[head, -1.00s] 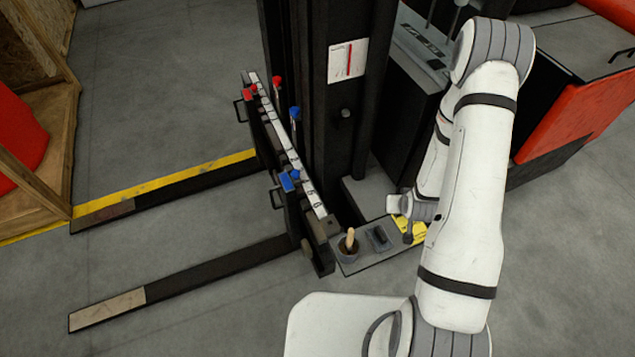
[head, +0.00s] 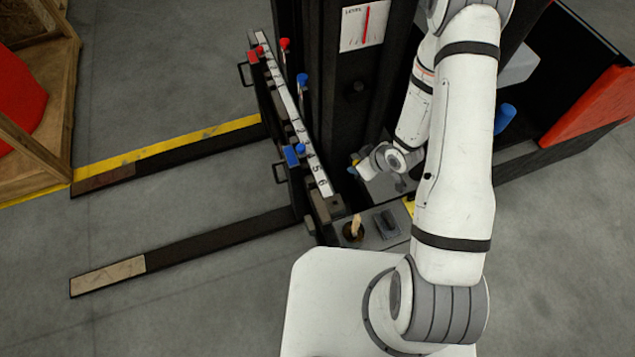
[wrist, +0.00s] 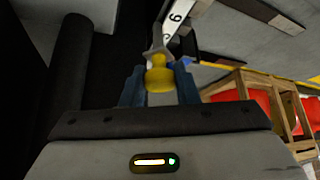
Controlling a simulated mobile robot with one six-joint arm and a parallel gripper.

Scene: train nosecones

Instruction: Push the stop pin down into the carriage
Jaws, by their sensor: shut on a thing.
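My gripper (head: 354,168) hangs just right of the near end of the dark carriage (head: 272,100), beside the mast. In the wrist view its blue fingers (wrist: 160,88) are shut on a yellow knob (wrist: 160,78). A short grey part shows beyond the knob; I cannot tell whether it touches anything. The carriage carries a white numbered strip (head: 320,177), whose "6" end shows past the knob in the wrist view. Red pins (head: 285,44) and blue pins (head: 302,79) stand along it, with a red block (head: 253,56) and a blue block (head: 291,156).
The black mast (head: 340,80) rises close behind my gripper. A round holder with a wooden handle (head: 356,226) is below it. Two forks (head: 200,257) reach left over the floor. A wooden crate (head: 60,100) stands far left.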

